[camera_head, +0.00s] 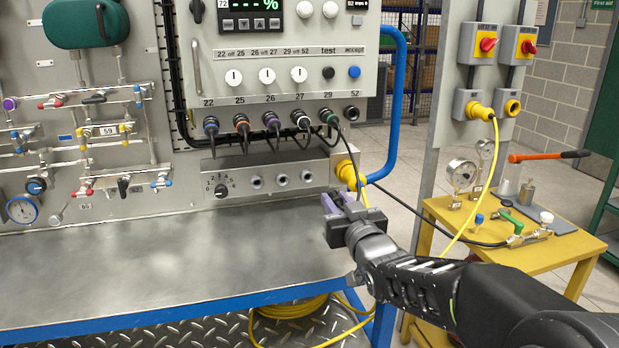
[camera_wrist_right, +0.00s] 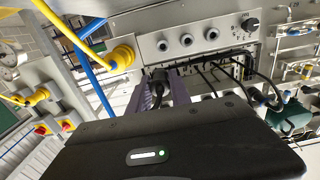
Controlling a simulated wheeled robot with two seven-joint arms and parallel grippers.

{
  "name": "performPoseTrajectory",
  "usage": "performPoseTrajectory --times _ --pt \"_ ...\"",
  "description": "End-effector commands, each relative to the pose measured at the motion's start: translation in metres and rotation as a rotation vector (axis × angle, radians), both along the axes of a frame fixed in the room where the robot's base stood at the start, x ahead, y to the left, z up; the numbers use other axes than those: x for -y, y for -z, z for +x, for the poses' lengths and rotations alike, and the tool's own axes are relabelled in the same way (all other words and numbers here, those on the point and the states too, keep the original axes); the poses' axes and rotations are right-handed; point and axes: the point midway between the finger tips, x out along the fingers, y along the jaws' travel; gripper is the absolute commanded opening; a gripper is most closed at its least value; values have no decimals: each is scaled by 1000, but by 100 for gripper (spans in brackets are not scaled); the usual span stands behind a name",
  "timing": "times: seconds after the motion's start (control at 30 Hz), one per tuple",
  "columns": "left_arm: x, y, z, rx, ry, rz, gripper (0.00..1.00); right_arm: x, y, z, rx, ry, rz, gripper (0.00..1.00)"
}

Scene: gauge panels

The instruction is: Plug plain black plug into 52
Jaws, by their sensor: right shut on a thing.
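My right gripper (camera_head: 343,203) has purple fingers, shut on a plain black plug (camera_wrist_right: 158,77), which shows between the fingers in the wrist view; in the head view I cannot make the plug out clearly. A black cable (camera_head: 425,214) runs from near the gripper right to the yellow table. Socket 52 (camera_head: 351,112) is at the right end of the panel's row and looks empty. The gripper is below it and in front of the panel, apart from it. My left gripper is not in view.
Several plugs with coloured rings, such as the green-ringed one (camera_head: 329,117), sit in the row left of 52. A yellow connector (camera_head: 349,172) and blue pipe (camera_head: 394,110) are close to the gripper. The metal bench (camera_head: 160,255) is clear.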

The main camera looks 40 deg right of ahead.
Motion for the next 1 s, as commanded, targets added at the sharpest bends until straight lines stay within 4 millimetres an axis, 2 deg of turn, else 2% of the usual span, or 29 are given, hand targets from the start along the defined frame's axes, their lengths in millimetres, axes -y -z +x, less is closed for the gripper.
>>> performPoseTrajectory --times 0.03,0.2,0.73,1.0 --pt "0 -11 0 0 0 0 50 3 -13 -1 1 0 1 0" --pt "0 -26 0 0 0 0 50 13 -30 -4 0 1 1 0" --pt "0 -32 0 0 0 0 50 19 -38 -7 0 0 0 0" --pt "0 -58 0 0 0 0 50 31 -67 -11 1 0 1 0"
